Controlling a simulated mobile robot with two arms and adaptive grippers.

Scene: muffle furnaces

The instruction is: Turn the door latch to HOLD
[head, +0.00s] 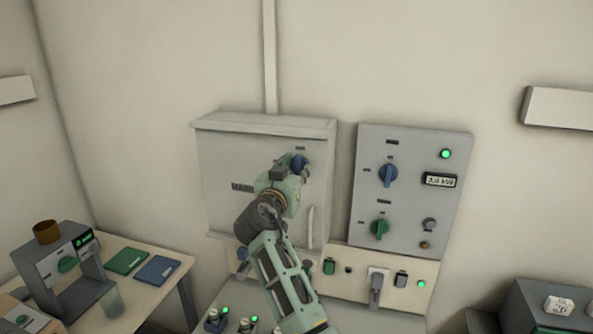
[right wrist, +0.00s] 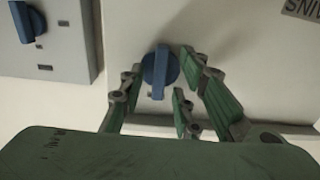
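A blue rotary knob (head: 299,161) sits near the upper right of the closed grey cabinet door (head: 222,160); it looks like the door latch. Small marks by it are too small to read. My right gripper (head: 302,170) is right in front of the knob and partly covers it. In the right wrist view the blue knob (right wrist: 158,72) stands between the green fingers of my right gripper (right wrist: 160,68), its grip bar upright in the picture. The fingers are apart, one on each side; I cannot tell whether either touches it. My left gripper is not in view.
Right of the cabinet, a grey panel (head: 412,150) carries a blue knob (head: 388,175), a green knob (head: 380,229), a lit green lamp and a display. A door handle (head: 311,227) is below the latch. A side table (head: 140,281) stands at the left.

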